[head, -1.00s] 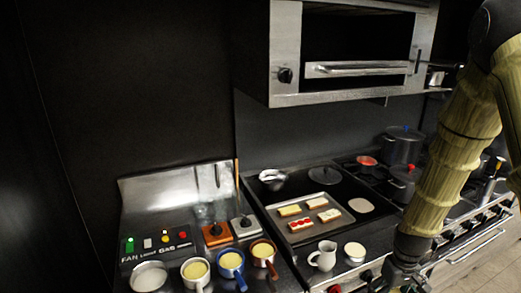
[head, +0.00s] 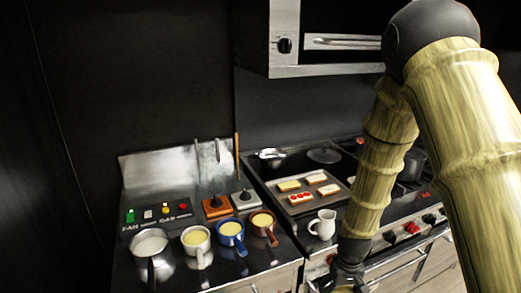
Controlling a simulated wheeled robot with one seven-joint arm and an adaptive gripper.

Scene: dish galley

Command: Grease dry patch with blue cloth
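My gripper (head: 340,279) is low in the picture, in front of the stove, partly cut off by the bottom edge. Its fingers are too small and dark to tell open from shut. I cannot make out a blue cloth. The dark griddle (head: 270,182) lies behind the white jug, left of my arm. A grey round patch (head: 324,156) shows near its back edge; I cannot tell whether it is the dry patch. My arm hides the right part of the griddle.
A tray (head: 342,203) with several topped slices lies on the griddle. A white jug (head: 323,224) stands close to my forearm. Blue (head: 231,234), white (head: 196,240) and brown (head: 262,223) pots stand left. A metal oven (head: 340,42) overhangs the back.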

